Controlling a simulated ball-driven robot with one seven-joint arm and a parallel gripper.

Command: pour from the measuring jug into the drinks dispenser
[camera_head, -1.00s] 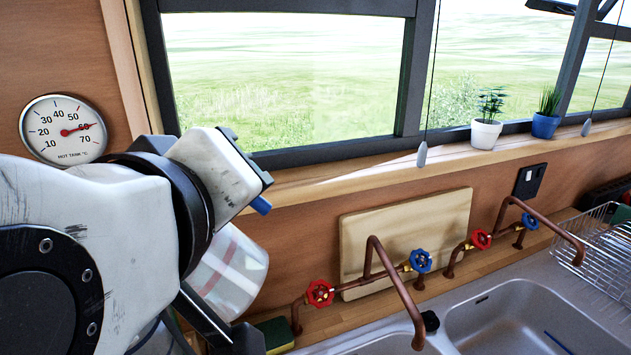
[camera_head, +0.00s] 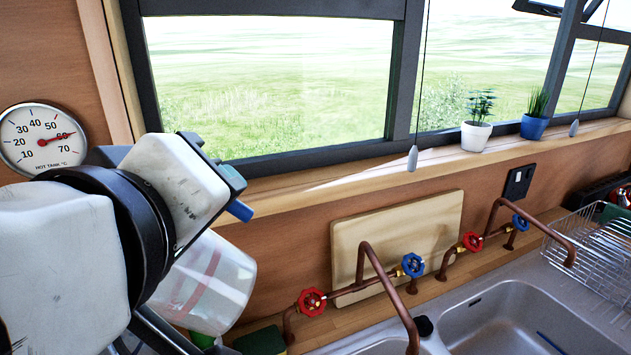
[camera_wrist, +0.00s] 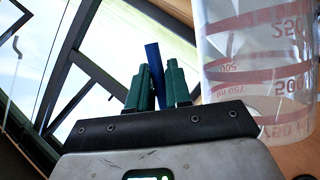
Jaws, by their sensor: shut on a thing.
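The measuring jug (camera_head: 222,280) is clear plastic with red markings. It hangs tilted below my wrist at the lower left of the head view, partly hidden by my arm. In the wrist view the jug (camera_wrist: 262,60) stands at the right, beside the fingers, cut off by the picture's edge. My gripper (camera_wrist: 154,82) has green fingers closed on a narrow blue part, which looks like the jug's handle. Its join to the jug does not show. I see no liquid clearly in the jug. The drinks dispenser is not in view.
A green and yellow sponge (camera_head: 262,342) lies on the counter near the jug. Copper taps (camera_head: 375,285) with red and blue valves stand over the sink (camera_head: 510,320). A wooden board (camera_head: 395,235) leans on the wall. A wire rack (camera_head: 590,250) is at the right. Potted plants (camera_head: 477,133) line the sill.

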